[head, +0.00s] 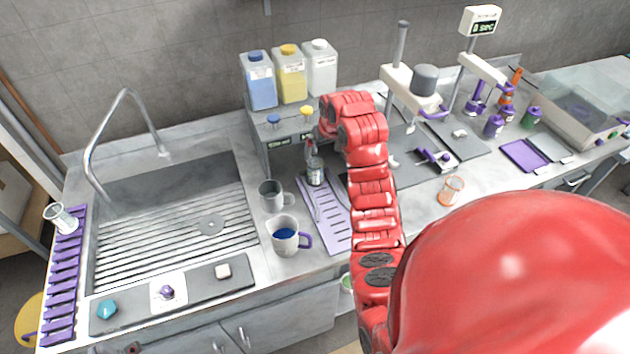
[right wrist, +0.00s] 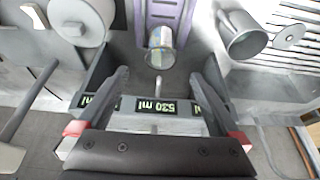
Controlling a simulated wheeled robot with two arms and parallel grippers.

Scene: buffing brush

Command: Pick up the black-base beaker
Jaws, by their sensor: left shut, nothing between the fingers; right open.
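A clear beaker (head: 315,173) stands upright on the purple drip rack (head: 333,222) in front of the dispenser. It also shows in the right wrist view (right wrist: 161,46); I cannot clearly make out its base colour. My right gripper (head: 312,150) is close to this beaker in the head view, and its hand is partly hidden by my own arm. In the right wrist view the right gripper (right wrist: 165,70) is open and empty, with the beaker just beyond and between the fingertips. Only a bit of my left gripper (head: 131,347) shows at the bottom edge, low in front of the counter.
A grey mug (head: 271,194) and a mug with blue liquid (head: 284,236) stand left of the rack. The dispenser (head: 283,128) carries three bottles behind. An orange-rimmed beaker (head: 451,190) is at right; another clear beaker (head: 61,217) is left of the sink (head: 160,170).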

